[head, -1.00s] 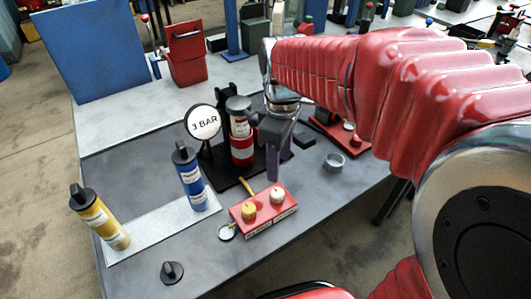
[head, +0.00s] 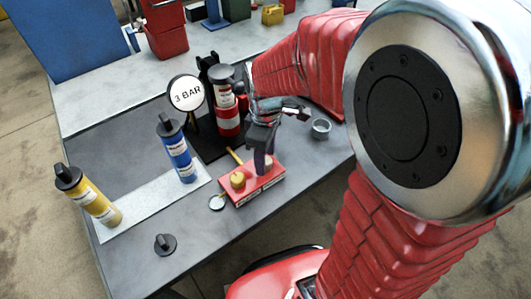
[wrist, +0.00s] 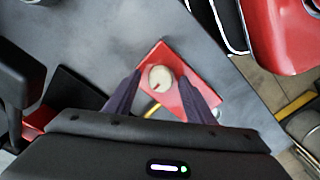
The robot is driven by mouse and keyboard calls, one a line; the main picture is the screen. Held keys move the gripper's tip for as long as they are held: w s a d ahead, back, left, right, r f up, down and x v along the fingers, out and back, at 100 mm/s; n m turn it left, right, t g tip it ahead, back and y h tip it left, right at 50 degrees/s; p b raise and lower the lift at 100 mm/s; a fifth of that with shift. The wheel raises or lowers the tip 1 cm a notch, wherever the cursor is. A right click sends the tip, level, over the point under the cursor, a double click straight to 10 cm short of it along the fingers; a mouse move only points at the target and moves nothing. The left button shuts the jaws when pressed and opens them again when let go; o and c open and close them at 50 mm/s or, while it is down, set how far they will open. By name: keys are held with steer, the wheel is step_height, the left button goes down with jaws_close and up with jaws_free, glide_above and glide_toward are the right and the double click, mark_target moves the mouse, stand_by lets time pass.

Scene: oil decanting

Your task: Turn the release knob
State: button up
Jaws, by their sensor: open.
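A red control box (head: 262,190) on the grey bench carries a yellow knob (head: 238,180) and a pale cream knob, which my gripper mostly hides in the head view. Labels on the box are too small to read. In the wrist view the cream knob (wrist: 160,77), with a small red mark, shows between my two dark fingers on the red box (wrist: 152,56). My gripper (head: 262,168) points down at the cream knob with its fingers apart, one on either side. I cannot tell whether they touch it. The yellow knob is not clear in the wrist view.
Behind the box stand a "3 BAR" gauge (head: 187,92) and a red-and-black canister (head: 227,108). Blue (head: 176,150) and yellow (head: 90,197) bottles stand left. A grey cup (head: 320,129) is to the right, a black cap (head: 165,244) near the front edge.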

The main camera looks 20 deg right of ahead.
steer(key=shift+c, duration=0.3)
steer(key=c, duration=0.9)
steer(key=shift+d, duration=0.1)
steer(key=shift+c, duration=0.5)
